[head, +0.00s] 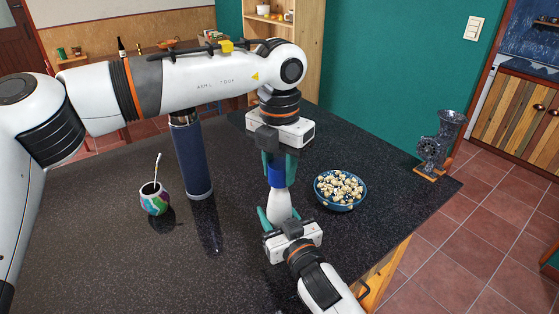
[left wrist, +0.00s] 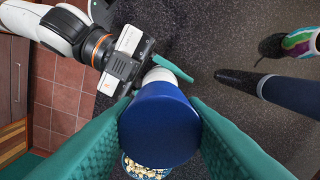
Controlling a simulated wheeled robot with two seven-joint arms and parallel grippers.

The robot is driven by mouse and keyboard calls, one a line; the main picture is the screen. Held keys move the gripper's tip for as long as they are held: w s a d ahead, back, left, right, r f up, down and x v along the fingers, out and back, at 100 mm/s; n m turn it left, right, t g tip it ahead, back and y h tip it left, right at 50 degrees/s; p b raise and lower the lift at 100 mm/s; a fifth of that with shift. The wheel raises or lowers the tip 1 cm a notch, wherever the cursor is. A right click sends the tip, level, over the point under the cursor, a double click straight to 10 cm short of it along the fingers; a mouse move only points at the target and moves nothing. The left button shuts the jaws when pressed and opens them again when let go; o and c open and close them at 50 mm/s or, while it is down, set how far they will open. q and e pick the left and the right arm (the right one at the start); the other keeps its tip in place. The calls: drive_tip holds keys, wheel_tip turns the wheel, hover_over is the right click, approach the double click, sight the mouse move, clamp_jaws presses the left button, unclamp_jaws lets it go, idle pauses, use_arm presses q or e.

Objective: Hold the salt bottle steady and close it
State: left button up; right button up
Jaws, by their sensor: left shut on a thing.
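The salt bottle has a white body (head: 279,206) and a blue cap (head: 277,174). It is upright between my two grippers, above the dark tabletop. My left gripper (head: 278,166) comes down from above, its teal fingers shut on the blue cap. The cap fills the space between those fingers in the left wrist view (left wrist: 160,125). My right gripper (head: 280,216) comes from the front, low down. Its fingers lie close against both sides of the white body; it also shows in the left wrist view (left wrist: 158,78). The bottle's base is hidden by the right gripper.
A blue bowl of popcorn-like pieces (head: 340,203) stands right of the bottle. A dark blue flask (head: 191,157) and a colourful cup with a straw (head: 154,204) stand to the left. A grey grinder (head: 438,148) is at the far right corner. The front left tabletop is clear.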

idle(0.5)
use_arm(q)
drive_tip(key=shift+f, duration=0.9)
drive_tip(key=shift+f, duration=0.5)
